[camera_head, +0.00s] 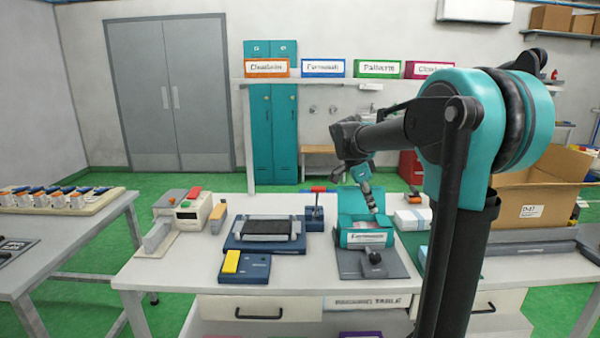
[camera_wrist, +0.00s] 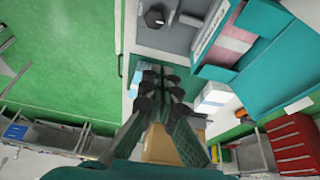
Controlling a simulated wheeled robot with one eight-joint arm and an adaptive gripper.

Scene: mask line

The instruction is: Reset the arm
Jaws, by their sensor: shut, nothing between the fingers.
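My arm reaches in from the right in the head view, in teal and black. My gripper (camera_head: 373,203) hangs over the bench, by the right side of an open teal box (camera_head: 352,240). In the wrist view my gripper (camera_wrist: 158,98) has its dark fingers close together with nothing between them. The teal box also shows in the wrist view (camera_wrist: 275,55), with pale pink contents inside. Whether the fingers touch the box cannot be told.
The white bench (camera_head: 140,272) carries a dark blue device (camera_head: 265,235), a yellow-topped block (camera_head: 242,267), a lever unit (camera_head: 314,212) and a white packet stack (camera_head: 411,218). A large cardboard box (camera_head: 535,195) stands at right. Green floor is open at the back left.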

